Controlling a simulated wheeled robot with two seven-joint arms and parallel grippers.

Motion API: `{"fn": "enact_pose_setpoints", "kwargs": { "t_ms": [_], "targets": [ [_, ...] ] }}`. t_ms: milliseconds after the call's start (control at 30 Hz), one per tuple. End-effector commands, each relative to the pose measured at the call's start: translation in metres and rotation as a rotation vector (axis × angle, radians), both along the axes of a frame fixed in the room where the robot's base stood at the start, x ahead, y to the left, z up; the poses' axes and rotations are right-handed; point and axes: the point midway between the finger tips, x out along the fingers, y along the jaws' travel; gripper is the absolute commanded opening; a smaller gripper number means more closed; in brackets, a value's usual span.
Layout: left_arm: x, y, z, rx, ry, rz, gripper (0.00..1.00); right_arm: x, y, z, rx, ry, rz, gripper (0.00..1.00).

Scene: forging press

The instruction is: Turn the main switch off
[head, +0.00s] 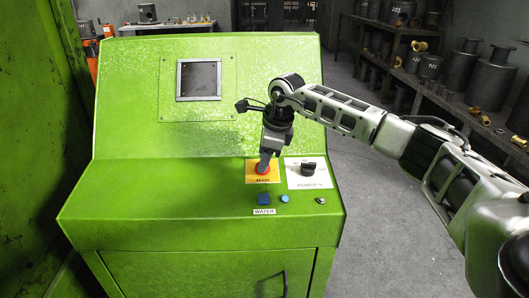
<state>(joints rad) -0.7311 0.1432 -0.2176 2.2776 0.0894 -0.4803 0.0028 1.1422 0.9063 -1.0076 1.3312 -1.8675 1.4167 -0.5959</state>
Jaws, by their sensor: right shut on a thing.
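The main switch (262,171) is a red knob on a yellow plate marked MAIN, on the sloped top of the green control console. My right gripper (265,163) reaches down onto it from above, its fingers shut on the knob. The fingers hide part of the knob, so I cannot tell which way it is turned. My left gripper is not in view.
Right of the main switch is a black rotary knob (308,169) on a white plate marked POWER. In front are a dark blue button (264,199) over a WATER label, a light blue button (285,198) and a small key lock (321,201). Shelves of metal parts stand behind right.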

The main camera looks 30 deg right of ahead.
Motion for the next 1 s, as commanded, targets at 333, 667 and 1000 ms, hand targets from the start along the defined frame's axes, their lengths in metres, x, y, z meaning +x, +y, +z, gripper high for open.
{"fn": "enact_pose_setpoints", "kwargs": {
  "t_ms": [333,667,1000],
  "targets": [
    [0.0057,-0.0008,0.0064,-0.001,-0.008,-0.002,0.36,0.0008,-0.0006,0.0009,-0.017,0.009,0.114,0.15],
    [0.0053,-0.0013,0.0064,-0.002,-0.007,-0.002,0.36,0.0007,-0.0006,0.0004,-0.020,0.010,0.130,0.15],
    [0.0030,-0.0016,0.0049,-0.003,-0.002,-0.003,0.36,0.0007,-0.0006,0.0004,-0.019,0.010,0.129,0.60]
  ]
}}
